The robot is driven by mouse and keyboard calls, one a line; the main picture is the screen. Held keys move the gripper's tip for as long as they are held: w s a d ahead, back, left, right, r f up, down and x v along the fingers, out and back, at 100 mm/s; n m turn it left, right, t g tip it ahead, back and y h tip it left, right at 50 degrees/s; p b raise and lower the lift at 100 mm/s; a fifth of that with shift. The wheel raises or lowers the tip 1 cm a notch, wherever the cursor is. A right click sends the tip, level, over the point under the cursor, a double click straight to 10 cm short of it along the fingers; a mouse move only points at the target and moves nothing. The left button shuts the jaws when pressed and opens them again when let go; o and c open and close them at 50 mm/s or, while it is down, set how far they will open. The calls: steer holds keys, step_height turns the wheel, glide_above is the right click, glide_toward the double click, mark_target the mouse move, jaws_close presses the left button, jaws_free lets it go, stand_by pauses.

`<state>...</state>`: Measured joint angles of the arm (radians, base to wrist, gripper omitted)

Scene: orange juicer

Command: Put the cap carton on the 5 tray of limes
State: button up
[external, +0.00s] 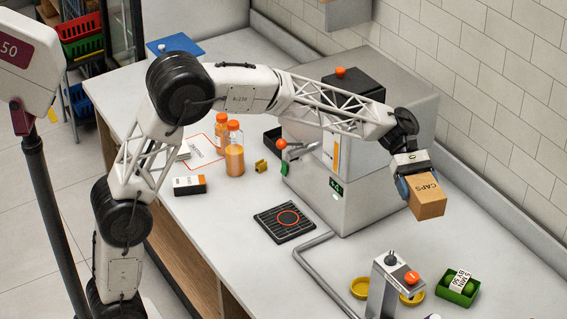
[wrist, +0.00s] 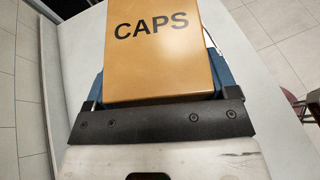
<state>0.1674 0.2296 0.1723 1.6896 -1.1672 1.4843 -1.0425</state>
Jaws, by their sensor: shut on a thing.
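The cap carton (external: 427,196) is a brown box marked "CAPS". My gripper (external: 408,186) is shut on it and holds it in the air over the right part of the counter. In the wrist view the carton (wrist: 160,50) fills the upper middle, between the blue fingers of my gripper (wrist: 158,88). A small green tray (external: 458,291) with a white label reading roughly "5 MIN BY 50" stands on the counter at lower right, below and apart from the carton. Its contents are mostly hidden by the label, with some green showing.
The large grey juicer (external: 350,180) stands behind. Orange bottles (external: 234,150) and a black drip grate (external: 284,221) are further left. Counter right of the tray is clear.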

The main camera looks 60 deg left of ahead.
step_height(320, 180, down, 26)
steer(key=d+n+t, duration=0.2)
steer(key=n+t, duration=0.1)
steer(key=t, duration=0.1)
steer(key=shift+s+r+h, duration=0.25)
steer(key=shift+s+h, duration=0.05)
steer(key=shift+s, duration=0.05)
glide_above(454, 272)
steer(key=shift+s+a+f, duration=0.15)
steer(key=shift+s+f, duration=0.25)
steer(key=shift+f, duration=0.3)
steer(key=shift+w, duration=0.25)
steer(key=shift+w+f, duration=0.15)
steer(key=shift+f, duration=1.65)
steer(key=shift+f, duration=0.1)
